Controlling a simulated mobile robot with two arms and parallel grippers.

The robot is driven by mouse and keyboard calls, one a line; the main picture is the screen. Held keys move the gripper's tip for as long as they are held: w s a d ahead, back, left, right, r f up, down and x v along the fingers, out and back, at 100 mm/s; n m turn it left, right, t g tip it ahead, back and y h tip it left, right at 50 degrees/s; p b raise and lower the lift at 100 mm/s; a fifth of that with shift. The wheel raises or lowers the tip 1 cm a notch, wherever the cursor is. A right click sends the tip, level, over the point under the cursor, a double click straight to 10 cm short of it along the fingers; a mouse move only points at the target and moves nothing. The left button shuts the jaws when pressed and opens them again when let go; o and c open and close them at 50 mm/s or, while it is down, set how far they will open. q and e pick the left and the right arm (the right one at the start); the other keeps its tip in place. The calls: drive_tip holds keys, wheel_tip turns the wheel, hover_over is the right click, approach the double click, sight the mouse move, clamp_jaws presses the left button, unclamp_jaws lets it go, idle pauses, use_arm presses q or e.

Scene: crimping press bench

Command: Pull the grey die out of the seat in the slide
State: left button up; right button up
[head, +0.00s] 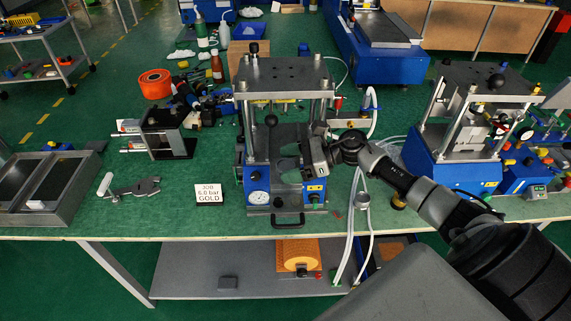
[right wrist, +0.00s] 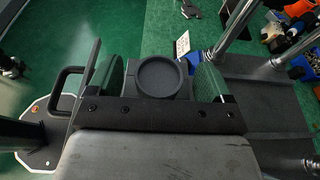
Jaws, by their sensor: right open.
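The grey die (right wrist: 160,77) shows in the right wrist view as a round, dark grey cup on a grey block. My right gripper (right wrist: 155,80) is open, with one finger on each side of the die; I cannot tell whether the fingers touch it. In the head view my right gripper (head: 309,157) reaches in from the right at the front of the blue press (head: 258,180). There I cannot make out the die clearly. The slide's black handle (head: 288,222) sticks out at the press front and also shows in the right wrist view (right wrist: 68,82). My left gripper is not in view.
The press's top plate (head: 283,76) and posts stand close above and behind my right gripper. A sign (head: 209,194) reading "JOB 6.0 bar GOLD" and a metal tool (head: 130,188) lie left. A second press (head: 468,125) stands right. White hoses (head: 362,215) hang beside my arm.

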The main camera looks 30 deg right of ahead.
drive_tip(key=shift+a, duration=0.15)
drive_tip(key=c, duration=1.2)
